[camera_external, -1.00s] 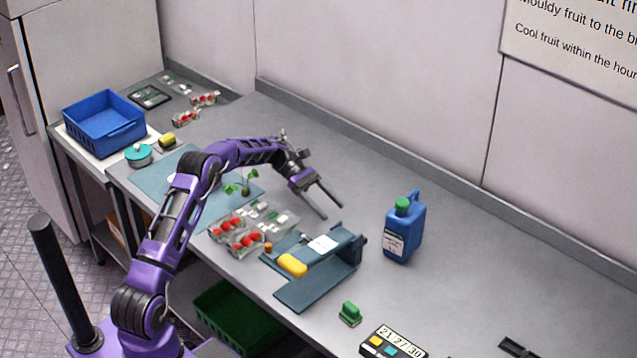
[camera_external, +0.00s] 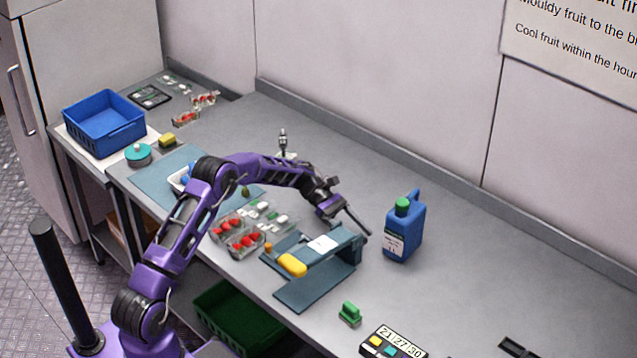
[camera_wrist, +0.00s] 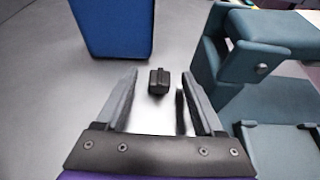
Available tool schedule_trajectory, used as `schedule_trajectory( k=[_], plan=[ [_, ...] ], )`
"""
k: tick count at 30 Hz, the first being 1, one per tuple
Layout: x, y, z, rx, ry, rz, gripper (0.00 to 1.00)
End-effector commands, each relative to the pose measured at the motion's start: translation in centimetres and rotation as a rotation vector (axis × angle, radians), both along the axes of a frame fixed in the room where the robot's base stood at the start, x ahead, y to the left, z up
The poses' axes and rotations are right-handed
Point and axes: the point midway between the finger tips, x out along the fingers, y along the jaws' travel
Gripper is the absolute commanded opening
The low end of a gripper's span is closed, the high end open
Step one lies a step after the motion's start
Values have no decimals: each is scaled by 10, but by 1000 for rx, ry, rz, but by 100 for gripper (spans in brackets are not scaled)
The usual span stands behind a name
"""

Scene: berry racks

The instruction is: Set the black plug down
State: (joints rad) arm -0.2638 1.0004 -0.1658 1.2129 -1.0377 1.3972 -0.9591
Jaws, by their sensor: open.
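The black plug (camera_wrist: 158,82) is a small dark block with a ridge on top. In the wrist view it appears on the grey bench, between and slightly beyond my fingertips, with a gap on each side. My gripper (camera_wrist: 160,76) is open and empty. In the external view my gripper (camera_external: 360,228) points down to the right, between the teal-grey wrapping stand (camera_external: 312,287) and the blue jug (camera_external: 404,232). I cannot make out the plug clearly there.
The jug's base (camera_wrist: 115,30) is close ahead on the left in the wrist view, and the stand (camera_wrist: 270,45) is close on the right. Berry punnets (camera_external: 240,238) lie left of the stand. A green-handled stamp (camera_external: 349,312) is in front. The bench behind the jug is clear.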

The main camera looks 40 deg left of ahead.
Motion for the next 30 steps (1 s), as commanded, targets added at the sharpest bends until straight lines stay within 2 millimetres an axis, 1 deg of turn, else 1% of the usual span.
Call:
schedule_trajectory(
  k=[2, 3, 14, 15, 24, 26, 29, 30],
  plan=[
    [0, 0, 0, 0, 0, 0, 70],
    [0, 0, 0, 0, -1, 0, 66],
    [0, 1, 0, 0, -1, 0, 2],
    [0, 1, 0, 0, -1, 0, 0],
    [0, 1, 2, 0, -1, 0, 0],
    [0, 1, 7, 1, -3, 0, 0],
    [0, 1, 21, 1, -4, -1, 0],
    [0, 1, 29, 1, -4, -1, 0]
  ],
)
